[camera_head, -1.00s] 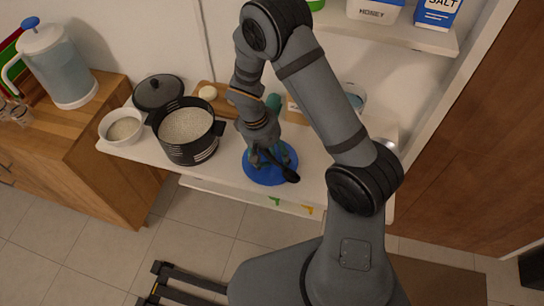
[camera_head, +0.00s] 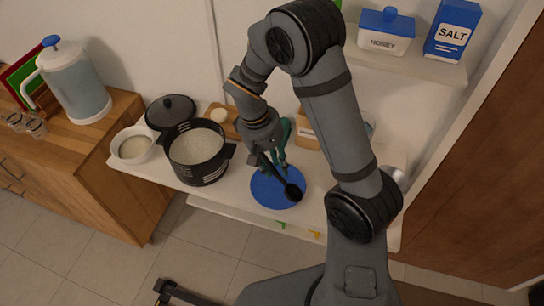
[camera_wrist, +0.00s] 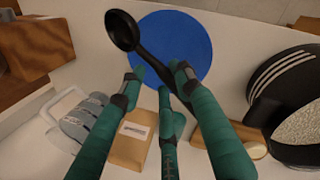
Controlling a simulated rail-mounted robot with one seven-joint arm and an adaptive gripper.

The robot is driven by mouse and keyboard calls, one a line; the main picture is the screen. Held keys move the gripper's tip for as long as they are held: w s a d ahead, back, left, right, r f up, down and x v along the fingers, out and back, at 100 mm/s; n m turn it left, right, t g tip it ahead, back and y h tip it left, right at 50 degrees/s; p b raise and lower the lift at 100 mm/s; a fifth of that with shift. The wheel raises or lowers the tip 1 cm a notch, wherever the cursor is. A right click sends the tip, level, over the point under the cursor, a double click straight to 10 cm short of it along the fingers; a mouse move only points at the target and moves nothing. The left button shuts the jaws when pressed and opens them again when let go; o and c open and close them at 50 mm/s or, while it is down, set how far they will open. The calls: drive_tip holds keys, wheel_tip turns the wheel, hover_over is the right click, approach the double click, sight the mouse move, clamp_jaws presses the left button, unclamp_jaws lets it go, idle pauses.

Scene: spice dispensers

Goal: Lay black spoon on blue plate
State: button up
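The black spoon (camera_head: 293,192) is over the blue plate (camera_head: 265,198), its round bowl toward the plate's right side and its handle slanting up to the left. My gripper (camera_head: 272,165) is at the plate's back edge, its green fingers around the handle. In the wrist view, the spoon (camera_wrist: 122,31) reaches from its bowl down between the fingertips of my gripper (camera_wrist: 160,82), which appear closed on the handle. The blue plate (camera_wrist: 185,40) lies behind it. I cannot tell whether the spoon's bowl touches the plate.
A black pot (camera_head: 197,150) of grain, a white bowl (camera_head: 131,148) and a black lid (camera_head: 171,112) stand left of the plate. A cutting board (camera_head: 229,128) and a brown packet (camera_wrist: 128,140) are behind it. A shelf (camera_head: 420,65) with honey and salt is above.

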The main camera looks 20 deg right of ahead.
sight(271, 168)
drive_tip(key=v, duration=0.4)
